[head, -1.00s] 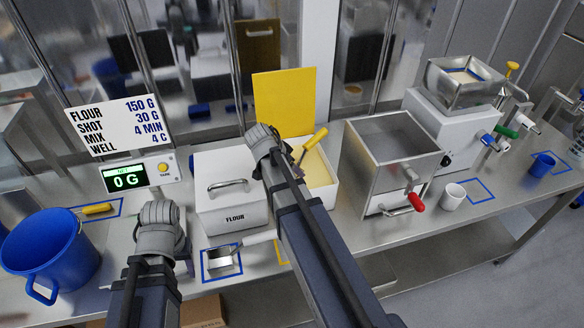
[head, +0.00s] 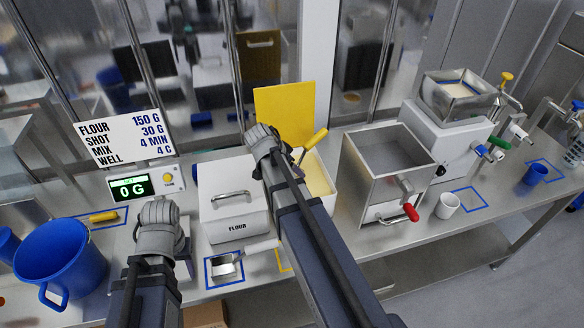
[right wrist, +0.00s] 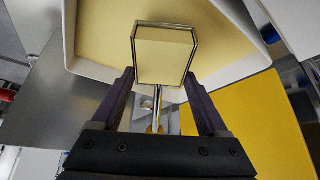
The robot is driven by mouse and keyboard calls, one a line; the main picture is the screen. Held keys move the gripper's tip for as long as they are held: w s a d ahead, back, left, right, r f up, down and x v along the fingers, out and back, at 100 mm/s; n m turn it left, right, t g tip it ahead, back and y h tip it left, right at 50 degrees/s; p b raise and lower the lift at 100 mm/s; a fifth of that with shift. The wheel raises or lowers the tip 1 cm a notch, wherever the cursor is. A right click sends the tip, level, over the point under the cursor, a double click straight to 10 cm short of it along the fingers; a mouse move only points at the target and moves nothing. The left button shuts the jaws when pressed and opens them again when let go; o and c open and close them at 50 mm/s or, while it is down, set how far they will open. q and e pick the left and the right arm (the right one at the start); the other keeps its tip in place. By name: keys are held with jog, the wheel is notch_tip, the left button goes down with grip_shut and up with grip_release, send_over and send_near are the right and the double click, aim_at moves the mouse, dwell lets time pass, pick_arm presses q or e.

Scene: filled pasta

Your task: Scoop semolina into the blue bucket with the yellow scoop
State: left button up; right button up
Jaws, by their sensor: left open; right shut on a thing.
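The blue bucket (head: 62,262) stands at the left of the counter in the head view. The yellow scoop (head: 314,140) is held by my right gripper (head: 282,160) at the semolina bin. In the right wrist view, the scoop's steel pan (right wrist: 165,55) lies between and beyond the fingers of my right gripper (right wrist: 164,100), and its inside looks tan, like the semolina (right wrist: 100,25). The pan overlaps the near rim of the white bin (right wrist: 92,68). My left gripper (head: 158,215) is open and empty beside the scale, right of the bucket; its fingertips are hard to make out.
The scale display (head: 132,188) reads 0 G. A yellow lid (head: 286,112) stands behind the semolina. A steel mixer box (head: 385,175) and white cup (head: 447,205) are at right.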

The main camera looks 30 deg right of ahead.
notch_tip(320, 180, up, 6)
jog(key=p, duration=0.5)
jog(key=shift+p, duration=0.3)
